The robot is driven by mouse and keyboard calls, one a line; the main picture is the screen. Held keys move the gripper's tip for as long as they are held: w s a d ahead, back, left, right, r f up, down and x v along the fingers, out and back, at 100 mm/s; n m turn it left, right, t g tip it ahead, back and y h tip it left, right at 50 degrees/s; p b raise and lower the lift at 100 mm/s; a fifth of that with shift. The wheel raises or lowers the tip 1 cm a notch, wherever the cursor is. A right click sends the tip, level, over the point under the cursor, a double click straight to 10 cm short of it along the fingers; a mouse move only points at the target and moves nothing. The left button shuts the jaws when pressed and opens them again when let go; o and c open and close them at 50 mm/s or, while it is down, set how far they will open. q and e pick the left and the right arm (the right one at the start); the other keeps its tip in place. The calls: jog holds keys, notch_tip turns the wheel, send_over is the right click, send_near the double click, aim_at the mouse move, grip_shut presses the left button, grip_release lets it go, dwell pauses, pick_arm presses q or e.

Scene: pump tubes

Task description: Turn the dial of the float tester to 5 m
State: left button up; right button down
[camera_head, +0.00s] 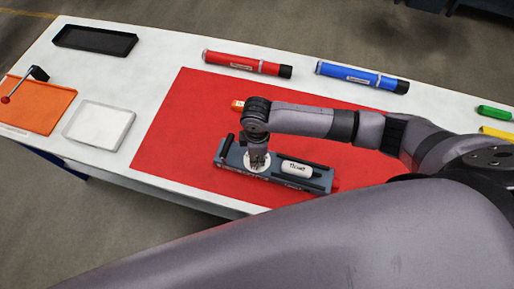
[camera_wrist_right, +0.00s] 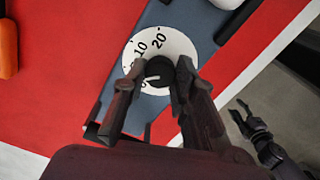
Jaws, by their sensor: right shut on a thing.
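The float tester (camera_head: 235,158) is a grey-blue box on the red mat. Its dial is a white disc (camera_wrist_right: 181,43) with a black knob (camera_wrist_right: 187,70) at its middle. In the right wrist view the numbers 10 and 20 show on the disc, and a partly hidden mark is at its lower left. A white pointer line by the knob points left, towards that mark; its exact reading is unclear. My right gripper (camera_head: 257,163) points down over the dial; its fingers (camera_wrist_right: 157,85) are shut on the knob.
A red tube (camera_head: 245,63) and a blue tube (camera_head: 362,77) lie behind the mat (camera_head: 190,110). At left are a white tray (camera_head: 99,125), an orange board (camera_head: 38,105) and a black tray (camera_head: 95,40).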

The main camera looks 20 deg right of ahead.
jog(key=shift+m+p, duration=0.7)
jog(key=shift+m, duration=0.1)
jog(key=c, duration=1.3)
grip_release()
notch_tip(320, 180, up, 12)
